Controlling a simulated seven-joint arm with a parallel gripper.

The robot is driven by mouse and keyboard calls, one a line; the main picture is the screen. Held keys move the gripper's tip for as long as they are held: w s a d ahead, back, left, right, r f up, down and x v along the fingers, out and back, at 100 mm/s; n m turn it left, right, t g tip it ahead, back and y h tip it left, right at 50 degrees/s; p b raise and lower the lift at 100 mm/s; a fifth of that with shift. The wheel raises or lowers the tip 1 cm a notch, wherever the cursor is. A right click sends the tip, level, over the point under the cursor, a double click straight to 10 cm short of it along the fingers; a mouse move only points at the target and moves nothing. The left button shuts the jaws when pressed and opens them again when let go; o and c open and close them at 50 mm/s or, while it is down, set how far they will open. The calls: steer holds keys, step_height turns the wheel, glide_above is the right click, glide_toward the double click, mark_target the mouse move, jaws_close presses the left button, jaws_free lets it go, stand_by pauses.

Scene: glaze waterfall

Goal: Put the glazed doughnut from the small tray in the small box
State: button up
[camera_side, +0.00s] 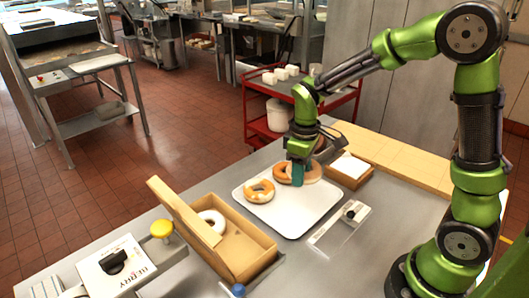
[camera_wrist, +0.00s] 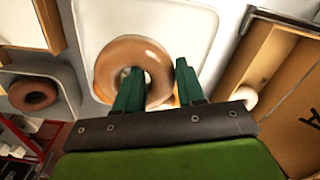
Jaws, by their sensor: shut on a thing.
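A brown glazed doughnut (camera_wrist: 112,62) fills the middle of the wrist view, over the white tray (camera_wrist: 88,20). My gripper (camera_wrist: 157,70) is shut on its ring: one green finger is in the hole, the other against the outer right side. In the side view my gripper (camera_side: 297,176) points down at the back of the white tray (camera_side: 290,222), and its fingers hide part of the doughnuts there. I cannot tell whether the held one is lifted. An open cardboard box (camera_side: 262,246) stands front left of the tray, with a white doughnut (camera_side: 213,219) inside.
A part-white doughnut (camera_side: 259,190) lies on the tray's left side. A small wooden box with white paper (camera_side: 350,167) stands to the right. Another brown doughnut (camera_wrist: 33,95) lies at the left in the wrist view.

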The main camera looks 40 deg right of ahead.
mark_target(251, 257)
steer(key=a+n, duration=0.8)
steer(key=a, duration=0.2)
steer(key=shift+a, duration=0.35)
steer(key=s+a+n, duration=0.2)
steer(key=a+n, duration=0.6)
steer(key=n, duration=0.3)
steer(key=shift+a, duration=0.15)
steer(key=shift+s+a+r+n, duration=0.15)
steer(key=shift+a+n, duration=0.1)
steer(key=shift+n, duration=1.85)
step_height(251, 257, down, 10)
steer(key=shift+r, duration=0.1)
